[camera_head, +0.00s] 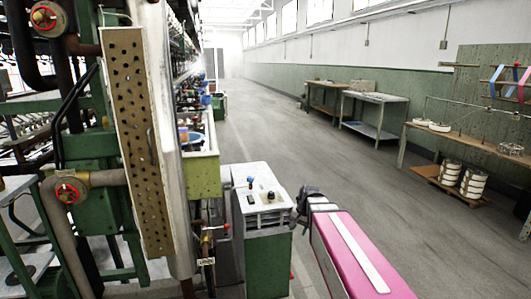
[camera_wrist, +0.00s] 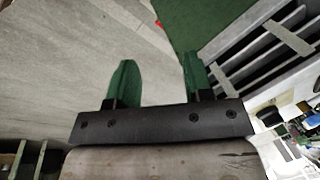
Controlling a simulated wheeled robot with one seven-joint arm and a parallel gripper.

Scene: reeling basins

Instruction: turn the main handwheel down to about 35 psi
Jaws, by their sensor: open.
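Two red handwheels show at the left in the camera_head view: an upper red handwheel (camera_head: 47,16) and a lower red handwheel (camera_head: 68,191), each on thick pipework. I cannot tell which one is the main handwheel, and no gauge reading can be made out. My gripper (camera_head: 303,196) is well to the right of both wheels, beside the grey-topped cabinet, at the end of my pink arm. In the camera_wrist view my gripper (camera_wrist: 159,78) has two green fingers spread apart with nothing between them. Neither handwheel can be made out in the wrist view.
The grey-topped green cabinet (camera_head: 262,215) stands close left of my gripper. A perforated brown panel (camera_head: 137,140) and green machine frames fill the left. Tables (camera_head: 375,98) and a shelf with white reels (camera_head: 470,183) line the right wall. The aisle floor (camera_head: 300,130) is clear.

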